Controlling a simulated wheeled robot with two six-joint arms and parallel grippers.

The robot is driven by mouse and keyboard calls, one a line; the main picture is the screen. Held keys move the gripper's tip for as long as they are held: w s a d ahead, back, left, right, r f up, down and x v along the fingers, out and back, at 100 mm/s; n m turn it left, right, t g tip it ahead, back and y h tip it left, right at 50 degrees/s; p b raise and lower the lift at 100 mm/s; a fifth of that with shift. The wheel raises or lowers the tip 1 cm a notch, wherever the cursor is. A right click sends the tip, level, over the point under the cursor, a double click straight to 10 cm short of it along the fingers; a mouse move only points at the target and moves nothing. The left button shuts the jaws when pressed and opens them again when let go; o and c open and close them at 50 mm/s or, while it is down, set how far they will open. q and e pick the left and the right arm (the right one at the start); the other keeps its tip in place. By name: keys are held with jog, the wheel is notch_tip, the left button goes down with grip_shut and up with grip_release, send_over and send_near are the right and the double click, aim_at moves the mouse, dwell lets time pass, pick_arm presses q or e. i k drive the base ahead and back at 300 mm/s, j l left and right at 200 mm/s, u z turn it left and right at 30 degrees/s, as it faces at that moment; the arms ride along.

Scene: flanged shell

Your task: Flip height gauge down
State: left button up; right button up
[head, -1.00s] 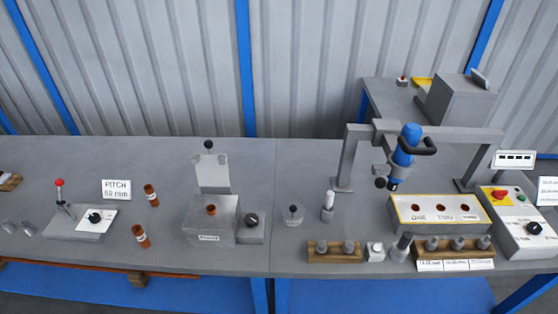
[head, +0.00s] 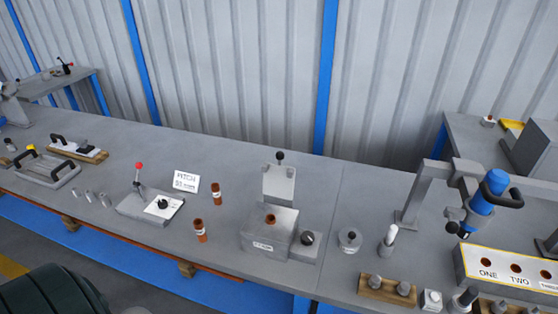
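The height gauge appears to be the pale grey plate (head: 278,183) with a black ball knob on top. It stands upright, leaning slightly back, behind a grey block fixture (head: 268,232) in the middle of the bench. A copper-coloured cylinder (head: 270,219) sits in the top of the block, and nothing covers it. A label on the block's front is too small to read. A small box with a black dial (head: 307,239) adjoins the block's right side. Neither of my grippers is in view.
Left of the fixture stand two copper cylinders (head: 200,231), a PITCH sign (head: 186,181) and a red-knobbed lever (head: 138,168). Right are a round weight-like piece (head: 350,240), a white-topped post (head: 388,240) and a blue tool (head: 484,197). A dark ribbed object (head: 75,290) fills the lower left.

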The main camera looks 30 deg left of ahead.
aim_at(278, 179)
jog(key=j, duration=0.7)
jog(key=i+j+z, duration=0.1)
jog(key=j, duration=0.6)
